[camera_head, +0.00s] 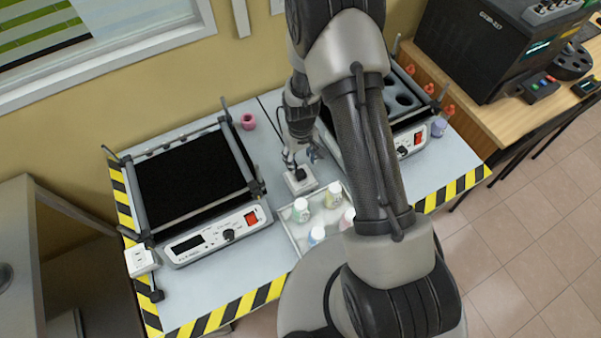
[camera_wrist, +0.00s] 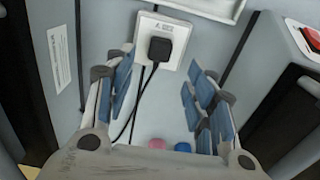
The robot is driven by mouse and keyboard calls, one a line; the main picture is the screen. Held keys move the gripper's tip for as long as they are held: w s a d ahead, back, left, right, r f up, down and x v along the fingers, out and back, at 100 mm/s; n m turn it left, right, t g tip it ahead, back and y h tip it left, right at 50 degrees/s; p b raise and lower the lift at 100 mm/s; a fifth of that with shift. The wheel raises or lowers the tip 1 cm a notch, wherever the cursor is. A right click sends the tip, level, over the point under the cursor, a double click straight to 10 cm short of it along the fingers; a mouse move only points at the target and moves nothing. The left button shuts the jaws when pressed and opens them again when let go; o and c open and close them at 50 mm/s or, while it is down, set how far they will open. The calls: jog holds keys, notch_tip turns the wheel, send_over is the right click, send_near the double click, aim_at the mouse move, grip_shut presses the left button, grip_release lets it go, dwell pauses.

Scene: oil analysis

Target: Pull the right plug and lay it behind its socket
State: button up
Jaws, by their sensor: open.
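The right socket (camera_head: 301,183) is a white box on the table between the two machines. A black plug (camera_head: 298,173) sits in it. The wrist view shows this plug (camera_wrist: 160,48) seated in the white socket face (camera_wrist: 182,33), with its black cable (camera_wrist: 133,110) running down the picture. My gripper (camera_head: 313,153) is just behind the socket in the head view. In the wrist view my gripper (camera_wrist: 160,62) is open and empty, its blue-padded fingers to the left and right of the plug and cable, apart from both. The exact height gap is hard to tell.
A tray (camera_head: 291,229) with several capped bottles stands in front of the socket. Machines flank it left (camera_head: 220,236) and right (camera_head: 410,142). A pink ring (camera_head: 248,121) lies behind.

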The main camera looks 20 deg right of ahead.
aim_at(300, 172)
jog(key=shift+f, duration=0.15)
notch_tip(300, 172, down, 9)
jog(key=b, duration=0.6)
jog(key=shift+b, duration=0.3)
jog(key=shift+c, duration=0.4)
dwell(0.6)
grip_shut()
dwell(0.5)
jog(key=shift+r, duration=0.35)
jog(key=shift+r+p, duration=1.9)
jog(key=shift+r, duration=0.95)
